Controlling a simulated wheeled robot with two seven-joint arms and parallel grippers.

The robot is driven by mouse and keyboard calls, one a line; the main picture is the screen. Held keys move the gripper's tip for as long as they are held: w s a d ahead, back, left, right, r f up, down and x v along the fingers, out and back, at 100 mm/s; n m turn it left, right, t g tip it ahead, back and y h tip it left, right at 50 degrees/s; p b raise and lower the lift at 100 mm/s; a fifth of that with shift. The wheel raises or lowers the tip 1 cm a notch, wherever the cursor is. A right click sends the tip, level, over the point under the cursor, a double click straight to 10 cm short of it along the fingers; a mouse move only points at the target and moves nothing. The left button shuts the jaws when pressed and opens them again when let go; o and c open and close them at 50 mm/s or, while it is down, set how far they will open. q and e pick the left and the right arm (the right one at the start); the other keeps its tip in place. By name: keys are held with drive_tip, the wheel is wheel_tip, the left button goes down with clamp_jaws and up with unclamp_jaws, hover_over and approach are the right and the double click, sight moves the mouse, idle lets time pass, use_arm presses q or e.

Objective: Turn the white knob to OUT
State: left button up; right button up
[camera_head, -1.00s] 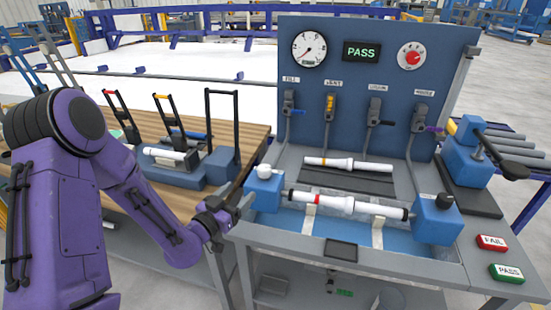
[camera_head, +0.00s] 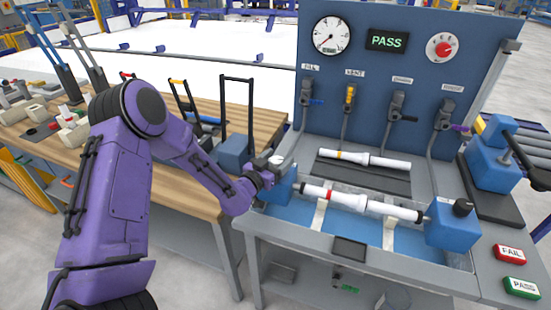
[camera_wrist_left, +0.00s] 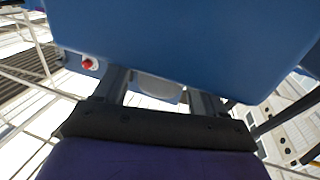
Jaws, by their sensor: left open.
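The white knob (camera_head: 277,160) sits on top of the blue block (camera_head: 280,190) at the left end of the test trough. My left gripper (camera_head: 268,174) is at this block, right by the knob, and partly covers the block. In the left wrist view the white knob (camera_wrist_left: 160,86) shows between the two spread fingers of my left gripper (camera_wrist_left: 160,96). The fingers are open; whether either touches the knob cannot be told. A large blue surface fills the top of that view. The knob's markings cannot be read. My right gripper is not in view.
A white pipe (camera_head: 358,201) lies in the trough between the left block and a right blue block (camera_head: 452,226). Another pipe (camera_head: 364,160) lies behind it. The blue panel (camera_head: 400,75) carries a gauge, levers and a PASS display (camera_head: 387,41). A wooden table (camera_head: 190,185) adjoins on the left.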

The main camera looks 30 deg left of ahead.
use_arm(q)
drive_tip(key=c, duration=1)
drive_tip(key=shift+o, duration=0.2)
drive_tip(key=shift+a, duration=0.1)
drive_tip(key=shift+f+n+y+b, duration=0.15)
drive_tip(key=shift+n+y+b, duration=0.55)
drive_tip(key=shift+n+y, duration=0.85)
drive_tip(key=n+y, duration=0.1)
drive_tip(key=y, duration=0.1)
drive_tip(key=n+g+y, duration=0.1)
drive_tip(key=y, duration=0.1)
drive_tip(key=shift+d+y+b, duration=0.2)
drive_tip(key=shift+y+b, duration=0.05)
drive_tip(key=shift+b, duration=0.15)
drive_tip(key=n+g+y, duration=0.5)
drive_tip(key=y, duration=0.1)
drive_tip(key=shift+w+y, duration=0.1)
drive_tip(key=shift+y, duration=0.3)
drive_tip(key=shift+n+g+y+b, duration=0.5)
drive_tip(key=shift+n+g+y, duration=0.9)
drive_tip(key=shift+n+g, duration=0.9)
drive_tip(key=shift+a+g, duration=0.1)
drive_tip(key=shift+g, duration=0.5)
